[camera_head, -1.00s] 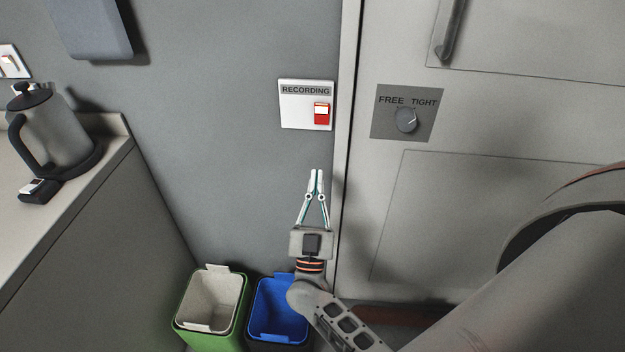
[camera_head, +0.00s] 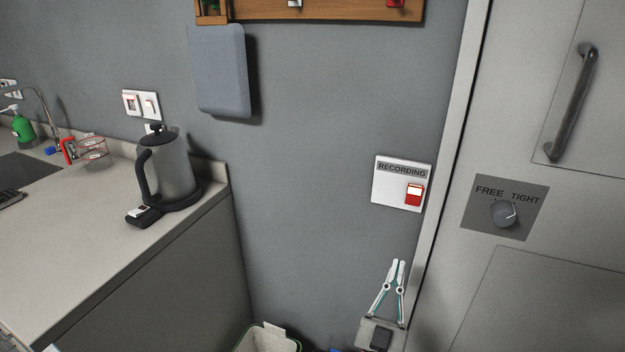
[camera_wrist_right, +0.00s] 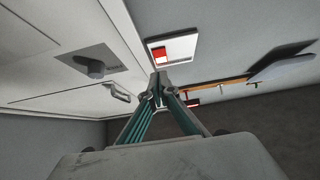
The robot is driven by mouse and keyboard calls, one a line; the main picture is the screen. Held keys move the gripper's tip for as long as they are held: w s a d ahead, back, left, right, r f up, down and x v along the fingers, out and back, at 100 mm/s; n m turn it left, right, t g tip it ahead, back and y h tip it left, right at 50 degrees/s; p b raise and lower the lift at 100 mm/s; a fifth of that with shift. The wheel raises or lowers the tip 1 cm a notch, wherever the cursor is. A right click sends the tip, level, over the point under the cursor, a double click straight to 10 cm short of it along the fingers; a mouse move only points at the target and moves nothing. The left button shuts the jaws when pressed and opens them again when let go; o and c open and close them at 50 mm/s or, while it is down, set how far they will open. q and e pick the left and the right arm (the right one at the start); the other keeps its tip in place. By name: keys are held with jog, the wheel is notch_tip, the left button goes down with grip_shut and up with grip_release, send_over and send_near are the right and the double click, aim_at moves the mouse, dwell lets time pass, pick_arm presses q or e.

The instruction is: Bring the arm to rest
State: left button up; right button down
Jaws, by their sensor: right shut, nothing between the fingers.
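My right gripper (camera_head: 398,264) is at the bottom right of the head view, pointing up, in front of the grey wall beside the door frame. Its fingertips meet, with nothing between them. In the right wrist view the gripper (camera_wrist_right: 158,90) also shows shut and empty. It is below the white RECORDING switch plate (camera_head: 402,183) and apart from it. The plate's red rocker (camera_head: 414,195) shows a lit white upper part. Most of the right arm is out of the head view. My left gripper is in neither view.
A door with a FREE/TIGHT knob (camera_head: 505,214) and a dark handle (camera_head: 571,103) is at the right. A counter (camera_head: 100,250) with a kettle (camera_head: 168,170) is at the left. A bin (camera_head: 268,340) stands at the bottom. A wooden rack (camera_head: 340,10) hangs above.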

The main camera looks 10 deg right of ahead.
jog(key=s+a+f+n+g+y+p, duration=0.1)
jog(key=s+a+f+n+y, duration=0.1)
jog(key=a+f+n+y, duration=0.5)
jog(key=s+a+f+n+g+y, duration=0.15)
jog(key=f+n+y, duration=0.3)
jog(key=y, duration=0.55)
jog(key=s+a+f+g+y+p, duration=0.1)
jog(key=s+f+g, duration=0.7)
jog(key=s+f, duration=0.6)
jog(key=shift+s+a+f, duration=0.15)
jog(key=shift+s, duration=0.5)
